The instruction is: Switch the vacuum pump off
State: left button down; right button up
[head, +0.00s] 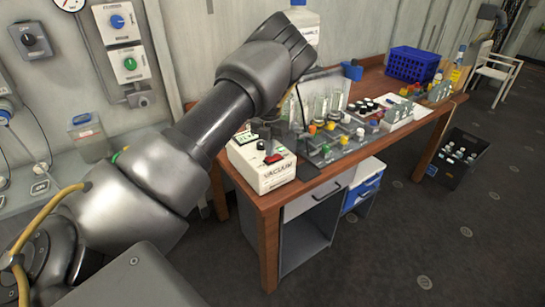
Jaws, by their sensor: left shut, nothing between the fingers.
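The vacuum pump (262,180) is a cream box labelled VACUUM at the near left corner of the wooden bench. A red switch (273,159) shows on its top, with a dark knob and a small green display (245,138) behind it. I cannot tell the switch's position. My left arm reaches across from the left and bends down behind the pump's top. My left gripper (281,135) is shut and empty, partly hidden by the arm, just above or behind the pump's far side. I cannot tell whether it touches the pump. My right gripper is not in view.
Glass bottles (318,106) and a grey rack with coloured caps (335,145) stand close right of the pump. A blue basket (412,65) is farther back on the bench (385,149). A dark crate (458,160) stands on the floor at the right. Wall knobs are at upper left.

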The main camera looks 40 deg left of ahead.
aim_at(269, 158)
pick_arm(q)
jog(key=shift+f+b, duration=0.45)
jog(key=shift+f, duration=0.35)
dwell(0.4)
jog(key=shift+r+p, duration=0.65)
jog(key=shift+r, duration=0.1)
jog(key=shift+r+p, duration=1.95)
jog(key=shift+r, duration=0.9)
jog(key=shift+f, duration=0.1)
